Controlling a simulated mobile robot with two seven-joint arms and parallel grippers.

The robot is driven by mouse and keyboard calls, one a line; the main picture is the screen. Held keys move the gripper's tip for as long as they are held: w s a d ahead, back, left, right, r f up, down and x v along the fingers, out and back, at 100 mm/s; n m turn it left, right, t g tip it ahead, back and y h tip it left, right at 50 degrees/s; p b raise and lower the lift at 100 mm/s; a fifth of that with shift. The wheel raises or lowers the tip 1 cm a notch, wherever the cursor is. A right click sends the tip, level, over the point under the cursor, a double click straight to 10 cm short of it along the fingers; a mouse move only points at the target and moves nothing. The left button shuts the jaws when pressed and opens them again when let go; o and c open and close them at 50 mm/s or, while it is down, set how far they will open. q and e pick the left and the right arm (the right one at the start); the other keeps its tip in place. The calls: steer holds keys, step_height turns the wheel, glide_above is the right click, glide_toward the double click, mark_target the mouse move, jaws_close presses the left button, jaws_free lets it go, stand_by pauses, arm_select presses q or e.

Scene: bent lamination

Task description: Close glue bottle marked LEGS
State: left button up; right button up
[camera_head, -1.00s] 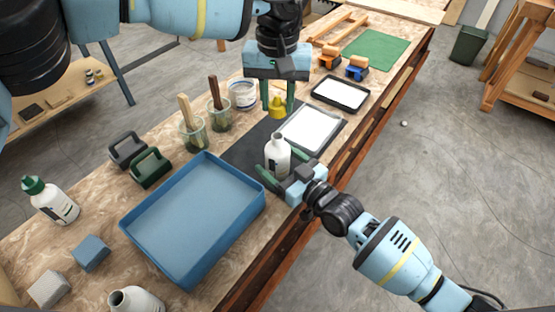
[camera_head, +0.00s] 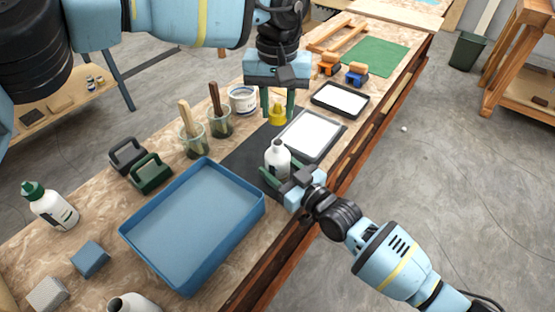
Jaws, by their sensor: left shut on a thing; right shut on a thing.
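A white glue bottle (camera_head: 277,157) stands upright and uncapped on the dark mat, its narrow neck showing. My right gripper (camera_head: 275,172) is shut on this bottle from the right, low on its body. My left gripper (camera_head: 277,108) points down above and behind the bottle. It is shut on a yellow cap (camera_head: 277,115), which it holds apart from the bottle's neck. No LEGS marking can be read on the held bottle. A second white bottle with a green cap (camera_head: 49,205) stands at the far left.
A blue tray (camera_head: 190,287) lies left of the held bottle. A white-filled tray (camera_head: 334,151) lies close on its right. Cups with brushes (camera_head: 194,143), a white tub (camera_head: 242,99) and dark and green clamps (camera_head: 151,173) stand behind. The wooden table's front edge is near my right arm.

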arm_select(q)
glide_above(278, 142)
steer(key=shift+s+f, duration=0.1)
steer(key=shift+f, duration=2.3)
steer(key=shift+f, duration=0.9)
steer(key=shift+f, duration=0.55)
steer(key=m, duration=0.6)
steer(key=shift+m, duration=0.3)
steer(key=o, duration=0.9)
